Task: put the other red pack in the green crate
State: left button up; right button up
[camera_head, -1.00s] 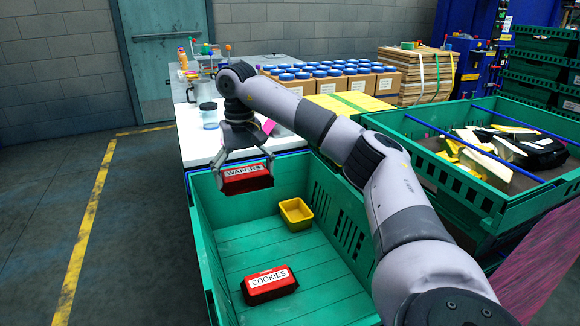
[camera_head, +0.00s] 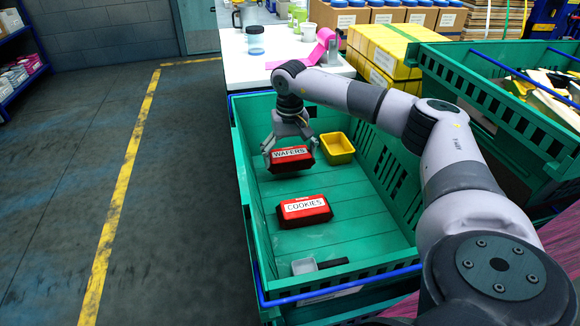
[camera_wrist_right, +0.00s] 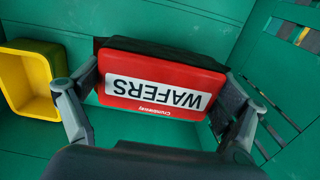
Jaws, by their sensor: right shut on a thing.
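The red WAFERS pack (camera_head: 289,160) is between the fingers of my right gripper (camera_head: 290,150), inside the green crate (camera_head: 247,197). The gripper is shut on the pack's two ends, and the right wrist view shows the pack (camera_wrist_right: 160,83) with its label facing the camera. Whether the pack touches the crate floor is hard to tell. The red COOKIES pack (camera_head: 303,210) lies on the crate floor, nearer the head camera. My left gripper is not in view.
A yellow tub (camera_head: 337,148) stands in the crate close to the gripper; the right wrist view shows it too (camera_wrist_right: 28,80). A small grey scoop-like item (camera_head: 305,266) lies near the front wall. A white table (camera_head: 270,70) is behind; another green crate (camera_head: 480,95) is right.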

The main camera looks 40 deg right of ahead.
aim_at(290, 167)
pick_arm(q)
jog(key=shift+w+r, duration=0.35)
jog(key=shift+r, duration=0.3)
pick_arm(e)
jog(key=shift+f, duration=1.7)
jog(key=shift+f, duration=0.15)
jog(key=o, duration=1)
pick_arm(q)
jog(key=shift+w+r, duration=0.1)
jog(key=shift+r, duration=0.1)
pick_arm(e)
jog(key=shift+o, duration=0.2)
jog(key=shift+r, duration=0.35)
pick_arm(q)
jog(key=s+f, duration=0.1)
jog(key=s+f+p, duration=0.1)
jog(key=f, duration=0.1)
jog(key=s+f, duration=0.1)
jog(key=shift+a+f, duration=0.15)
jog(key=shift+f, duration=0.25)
pick_arm(e)
notch_tip(290, 167, up, 12)
jog(key=shift+f, duration=0.2)
